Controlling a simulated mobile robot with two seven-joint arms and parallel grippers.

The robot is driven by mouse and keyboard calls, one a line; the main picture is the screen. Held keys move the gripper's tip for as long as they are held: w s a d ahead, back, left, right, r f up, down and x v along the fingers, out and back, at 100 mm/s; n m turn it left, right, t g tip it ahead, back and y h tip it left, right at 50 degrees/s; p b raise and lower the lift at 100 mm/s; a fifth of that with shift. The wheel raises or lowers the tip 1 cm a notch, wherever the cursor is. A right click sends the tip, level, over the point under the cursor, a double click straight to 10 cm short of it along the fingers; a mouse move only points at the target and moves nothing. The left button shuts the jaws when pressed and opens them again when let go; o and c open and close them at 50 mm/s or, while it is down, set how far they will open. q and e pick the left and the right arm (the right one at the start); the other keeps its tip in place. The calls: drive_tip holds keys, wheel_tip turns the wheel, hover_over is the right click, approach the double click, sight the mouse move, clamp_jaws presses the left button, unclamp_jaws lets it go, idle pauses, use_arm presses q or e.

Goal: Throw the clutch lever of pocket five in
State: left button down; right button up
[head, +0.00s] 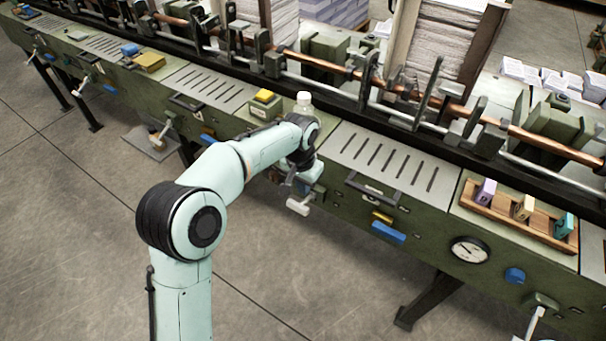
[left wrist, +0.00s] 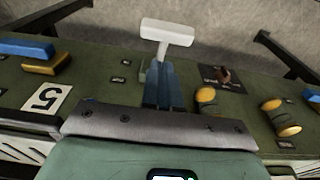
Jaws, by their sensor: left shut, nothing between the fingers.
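The clutch lever with a white T-shaped handle (head: 298,207) sticks out from the front of the green machine, just left of the number plate. In the left wrist view its white handle (left wrist: 167,33) lies straight beyond my fingertips. My left gripper (left wrist: 160,66) has its blue fingers together, with nothing between them. The fingers overlap the lever's stem in that view, so I cannot tell whether they touch it. In the head view the left gripper (head: 302,188) is close above the handle, partly hidden by my wrist. The plate marked 5 (left wrist: 46,99) is on the machine front.
Blue (head: 388,232) and yellow (head: 382,217) blocks stick out right of the lever. A gauge (head: 471,250) and a wooden tray (head: 490,208) with coloured tags are further right. A bottle (head: 304,101) stands behind my wrist. Yellow-ended knobs (left wrist: 205,95) are near my fingers.

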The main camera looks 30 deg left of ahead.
sight(301, 203)
use_arm(q)
drive_tip(key=shift+s+a+f, duration=0.1)
drive_tip(key=shift+s+f, duration=0.3)
drive_tip(key=shift+f, duration=0.3)
drive_tip(key=shift+s+f, duration=0.35)
drive_tip(key=shift+f, duration=0.35)
use_arm(e)
drive_tip(key=shift+f, duration=0.25)
use_arm(q)
drive_tip(key=shift+b, duration=0.35)
use_arm(e)
drive_tip(key=shift+w+f, duration=0.1)
